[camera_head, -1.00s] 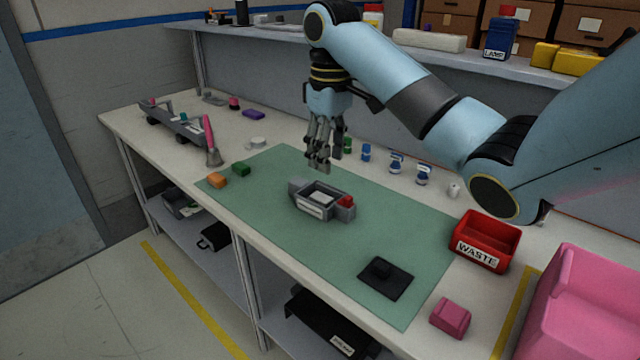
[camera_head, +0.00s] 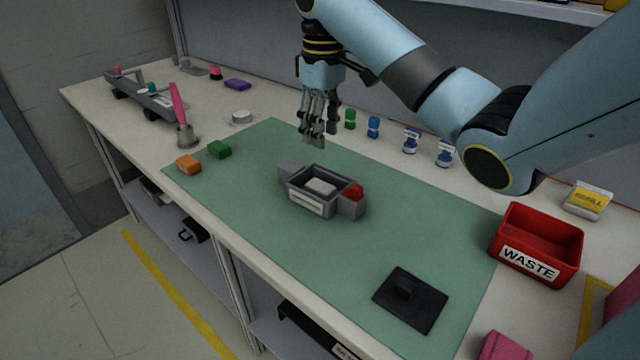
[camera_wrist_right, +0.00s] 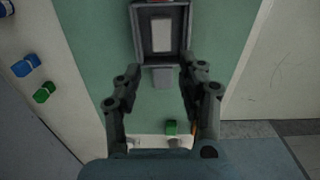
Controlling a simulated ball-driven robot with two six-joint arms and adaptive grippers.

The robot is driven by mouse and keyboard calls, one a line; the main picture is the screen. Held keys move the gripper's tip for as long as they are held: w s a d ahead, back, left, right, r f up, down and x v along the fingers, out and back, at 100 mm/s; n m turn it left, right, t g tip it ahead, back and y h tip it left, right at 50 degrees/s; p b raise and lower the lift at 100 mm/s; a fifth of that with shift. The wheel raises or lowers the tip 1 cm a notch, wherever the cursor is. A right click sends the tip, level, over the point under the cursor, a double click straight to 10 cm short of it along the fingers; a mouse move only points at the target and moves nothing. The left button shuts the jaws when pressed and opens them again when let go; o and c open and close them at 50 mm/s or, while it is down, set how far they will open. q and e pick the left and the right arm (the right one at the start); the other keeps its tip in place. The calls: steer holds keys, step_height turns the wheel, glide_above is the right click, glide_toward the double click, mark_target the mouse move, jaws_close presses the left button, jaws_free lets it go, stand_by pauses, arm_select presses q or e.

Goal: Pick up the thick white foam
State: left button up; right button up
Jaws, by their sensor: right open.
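A white block (camera_head: 320,187), which looks like the thick white foam, lies inside the open grey housing (camera_head: 307,208) on the green mat. It also shows in the right wrist view (camera_wrist_right: 162,35), within the grey housing walls (camera_wrist_right: 141,42). My right gripper (camera_head: 313,142) is open and empty, pointing down above the mat, behind the housing in the head view. In the right wrist view its fingers (camera_wrist_right: 158,84) are spread apart, with the block beyond the tips. My left gripper is not in view.
A red part (camera_head: 353,192) sits at the housing's right end. A black plate (camera_head: 425,312) lies on the mat, with the red waste bin (camera_head: 508,238) to its right. Orange (camera_head: 188,165) and green (camera_head: 219,150) blocks lie left. Several small bottles stand behind the mat.

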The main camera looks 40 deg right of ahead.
step_height(320, 180, down, 2)
steer(key=b, duration=0.2)
glide_above(321, 187)
steer(key=f, duration=0.5)
steer(key=shift+d, duration=0.25)
steer(key=f, duration=0.5)
steer(key=shift+w+a+f, duration=0.15)
steer(key=shift+w+f, duration=0.05)
steer(key=shift+f, duration=0.1)
steer(key=shift+s, duration=0.1)
steer(key=shift+f, duration=0.1)
steer(key=shift+c, duration=0.4)
steer(key=shift+f, duration=0.1)
steer(key=c, duration=0.3)
